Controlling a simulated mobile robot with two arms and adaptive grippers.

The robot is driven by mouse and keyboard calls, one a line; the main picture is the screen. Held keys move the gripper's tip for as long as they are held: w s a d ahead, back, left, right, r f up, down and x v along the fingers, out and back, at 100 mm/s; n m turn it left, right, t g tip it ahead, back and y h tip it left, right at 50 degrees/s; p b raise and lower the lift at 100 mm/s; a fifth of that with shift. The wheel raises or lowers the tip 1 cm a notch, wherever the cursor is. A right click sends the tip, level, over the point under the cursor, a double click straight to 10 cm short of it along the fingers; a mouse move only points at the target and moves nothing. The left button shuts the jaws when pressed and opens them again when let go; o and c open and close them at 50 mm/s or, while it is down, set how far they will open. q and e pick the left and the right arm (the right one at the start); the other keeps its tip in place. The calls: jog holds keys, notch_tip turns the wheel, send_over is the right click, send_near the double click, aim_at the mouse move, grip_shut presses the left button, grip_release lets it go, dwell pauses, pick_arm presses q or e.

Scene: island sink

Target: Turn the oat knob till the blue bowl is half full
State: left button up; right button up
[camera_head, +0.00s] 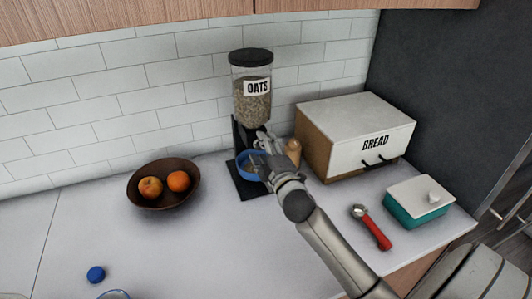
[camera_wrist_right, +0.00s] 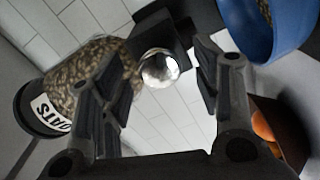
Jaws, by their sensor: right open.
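The oat dispenser (camera_head: 252,100), a clear bin labelled OATS with a black lid and stand, stands against the tiled wall. Its round silver knob (camera_wrist_right: 160,68) sits between the parted fingers of my right gripper (camera_wrist_right: 155,85) in the wrist view; I cannot tell whether they touch it. In the head view my right gripper (camera_head: 266,140) is in front of the dispenser, and its arm partly hides the blue bowl (camera_head: 244,158). The bowl stands on the dispenser's base, and its rim also shows in the wrist view (camera_wrist_right: 240,30). Some oats show inside, but the fill level is unclear.
A brown bowl (camera_head: 150,198) with orange fruit is at left. A bread box (camera_head: 350,135), a pepper mill (camera_head: 293,152), a red-handled scoop (camera_head: 376,234) and a teal dish (camera_head: 415,212) are at right. A blue cap (camera_head: 96,274) lies front left. The front middle counter is clear.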

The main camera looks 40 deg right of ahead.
jog(key=v, duration=1.2)
jog(key=shift+w, duration=0.1)
